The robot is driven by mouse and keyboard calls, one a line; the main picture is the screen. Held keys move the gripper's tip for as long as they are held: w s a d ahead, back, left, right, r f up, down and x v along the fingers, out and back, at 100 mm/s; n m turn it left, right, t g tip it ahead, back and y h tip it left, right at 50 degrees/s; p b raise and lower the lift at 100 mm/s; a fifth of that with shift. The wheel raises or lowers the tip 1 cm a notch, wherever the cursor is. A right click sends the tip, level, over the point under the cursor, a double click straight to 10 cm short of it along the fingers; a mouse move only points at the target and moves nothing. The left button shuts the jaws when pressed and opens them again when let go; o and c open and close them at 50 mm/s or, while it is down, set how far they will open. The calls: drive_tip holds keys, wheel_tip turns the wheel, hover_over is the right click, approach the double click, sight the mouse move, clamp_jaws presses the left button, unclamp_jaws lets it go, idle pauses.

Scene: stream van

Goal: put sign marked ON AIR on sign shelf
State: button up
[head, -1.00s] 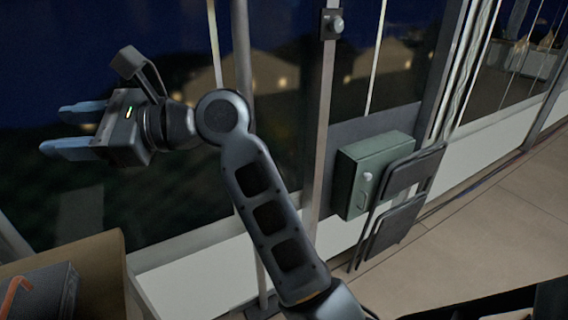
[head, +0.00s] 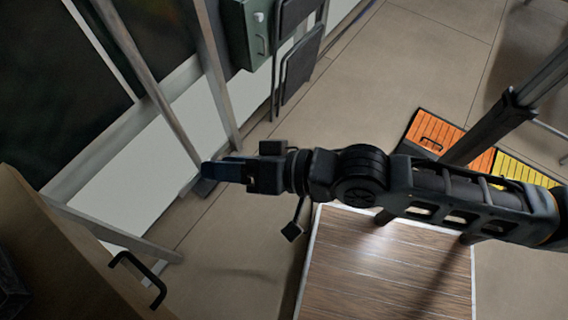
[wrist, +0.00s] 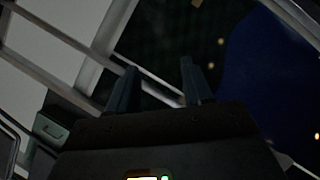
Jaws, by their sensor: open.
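No sign marked ON AIR and no sign shelf shows in the head view or the wrist view. My gripper (head: 222,171) is in the middle left of the head view, pointing left toward the metal posts by the window. In the wrist view my gripper (wrist: 160,90) has its two fingers apart with nothing between them. Beyond the fingers are the dark window and pale frame bars.
A wood-topped table (head: 385,270) lies below my arm. A green wall box (head: 247,32) and folded dark chair (head: 300,60) stand at the back. Orange (head: 450,140) and yellow (head: 525,180) panels lie right. Open floor (head: 400,70) is behind.

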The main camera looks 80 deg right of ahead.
drive_tip(key=s+r+n, duration=0.2)
drive_tip(key=s+n, duration=0.3)
drive_tip(key=s, duration=0.2)
drive_tip(key=s+r+n, duration=0.2)
drive_tip(key=s+n, duration=0.2)
drive_tip(key=s, duration=0.3)
drive_tip(key=shift+s+r+n+h, duration=0.4)
drive_tip(key=shift+s+a, duration=0.1)
